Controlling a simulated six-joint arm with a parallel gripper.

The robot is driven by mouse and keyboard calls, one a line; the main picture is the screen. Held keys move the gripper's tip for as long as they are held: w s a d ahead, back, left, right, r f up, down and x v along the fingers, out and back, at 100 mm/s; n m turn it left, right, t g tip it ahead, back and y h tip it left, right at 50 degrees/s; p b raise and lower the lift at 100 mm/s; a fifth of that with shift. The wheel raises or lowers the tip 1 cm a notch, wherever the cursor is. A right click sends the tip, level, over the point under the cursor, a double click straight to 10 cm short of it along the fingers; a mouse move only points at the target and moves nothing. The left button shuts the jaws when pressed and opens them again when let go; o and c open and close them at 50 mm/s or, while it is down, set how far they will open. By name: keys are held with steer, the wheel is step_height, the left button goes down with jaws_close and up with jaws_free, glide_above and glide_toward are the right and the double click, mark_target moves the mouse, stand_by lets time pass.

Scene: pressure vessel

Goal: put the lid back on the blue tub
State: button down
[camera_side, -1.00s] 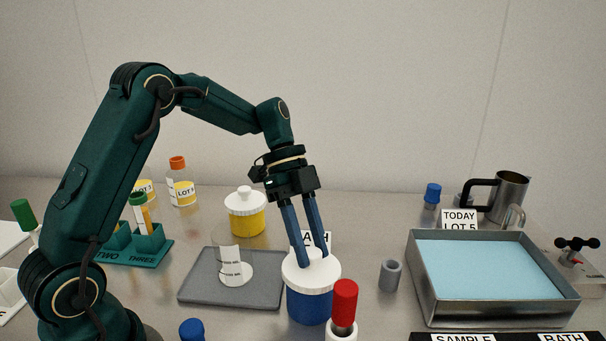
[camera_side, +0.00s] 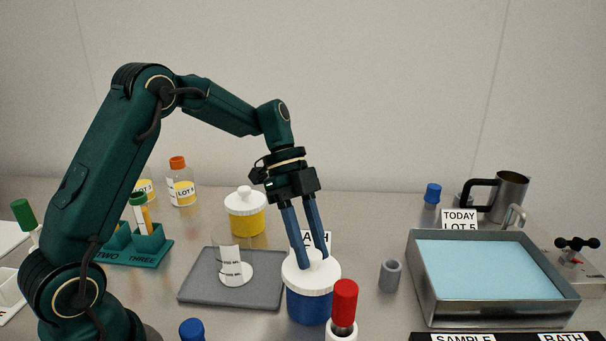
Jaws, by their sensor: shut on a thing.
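The blue tub (camera_side: 309,308) stands upright on the table in the lower middle of the view. Its white lid (camera_side: 322,281) sits on top of it, covering the opening, and looks level. My gripper (camera_side: 312,260) comes down from above with its two long blue fingers at the middle of the lid. It is shut on the lid's knob, which is mostly hidden between the fingertips. Whether the lid's rim is fully seated all round cannot be told from this side.
A red-capped bottle (camera_side: 344,305) stands close in front, right of the tub. A grey tray (camera_side: 205,290) with a glass beaker (camera_side: 229,265) is to the left. A yellow tub (camera_side: 246,220) stands behind. A grey cup (camera_side: 390,275) and the blue bath (camera_side: 490,270) are to the right.

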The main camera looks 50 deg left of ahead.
stand_by(0.3)
steer(key=shift+c, duration=2.2)
jaws_free()
steer(key=o, duration=0.4)
steer(key=shift+o, duration=0.2)
steer(key=shift+r, duration=3.55)
